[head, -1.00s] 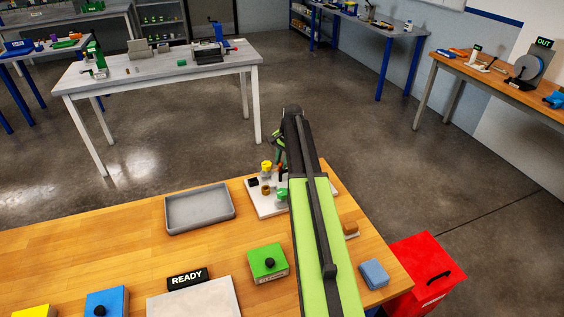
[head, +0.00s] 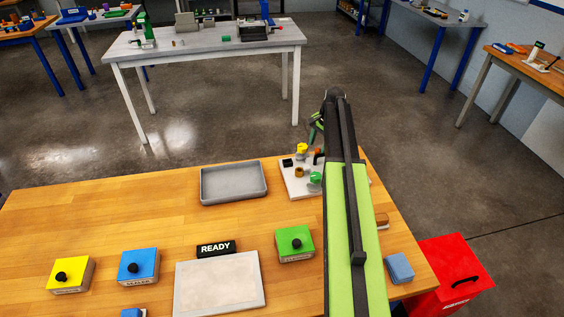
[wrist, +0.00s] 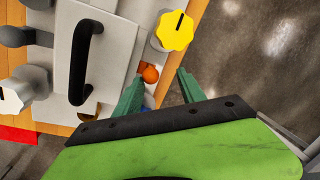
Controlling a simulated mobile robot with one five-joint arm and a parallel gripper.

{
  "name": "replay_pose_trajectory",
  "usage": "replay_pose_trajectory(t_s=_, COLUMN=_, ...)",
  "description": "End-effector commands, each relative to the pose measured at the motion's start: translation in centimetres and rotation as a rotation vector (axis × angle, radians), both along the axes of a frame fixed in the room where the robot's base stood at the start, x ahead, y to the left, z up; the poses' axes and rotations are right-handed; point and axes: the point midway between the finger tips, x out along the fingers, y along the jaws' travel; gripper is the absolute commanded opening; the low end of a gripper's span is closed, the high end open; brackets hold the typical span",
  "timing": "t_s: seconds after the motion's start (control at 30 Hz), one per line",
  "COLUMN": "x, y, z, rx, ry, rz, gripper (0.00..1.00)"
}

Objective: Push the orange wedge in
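A small orange piece with a rounded top (wrist: 150,74) shows in the wrist view, beside the pale fixture's edge and close to my left fingertip. I take it for the orange wedge, though its wedge shape cannot be made out. It also shows in the head view as a small orange spot (head: 318,152) on the white fixture plate (head: 293,186). My gripper (wrist: 161,75) is open, with its two green fingers apart and nothing clearly held. A yellow lobed knob (wrist: 175,32) stands just beyond the fingertips. My arm hides the plate's right side in the head view.
A black handle (wrist: 82,60) and a white knob (wrist: 17,94) stand left of my fingers. On the wooden bench are a grey tray (head: 233,197), a green button box (head: 295,246) and a READY sign (head: 216,248). A red bin (head: 450,275) stands at right.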

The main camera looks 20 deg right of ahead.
Motion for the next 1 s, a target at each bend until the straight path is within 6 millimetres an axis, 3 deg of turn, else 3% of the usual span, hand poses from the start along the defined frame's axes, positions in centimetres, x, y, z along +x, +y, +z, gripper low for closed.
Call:
replay_pose_trajectory(t_s=0.03, x=-0.4, y=0.0, z=2.6, rx=0.001, ry=-0.001, rz=-0.001, gripper=0.44)
replay_pose_trajectory(t_s=0.1, x=-0.7, y=-0.2, z=4.4, rx=0.001, ry=-0.001, rz=-0.002, gripper=0.44)
replay_pose_trajectory(t_s=0.7, x=-3.2, y=-1.2, z=17.9, rx=0.001, ry=-0.002, rz=-0.001, gripper=0.44)
replay_pose_trajectory(t_s=0.8, x=-3.3, y=1.1, z=15.8, rx=-0.006, ry=0.003, rz=0.050, gripper=0.44)
replay_pose_trajectory(t_s=1.0, x=-3.7, y=5.6, z=14.5, rx=-0.023, ry=0.015, rz=0.166, gripper=0.44)
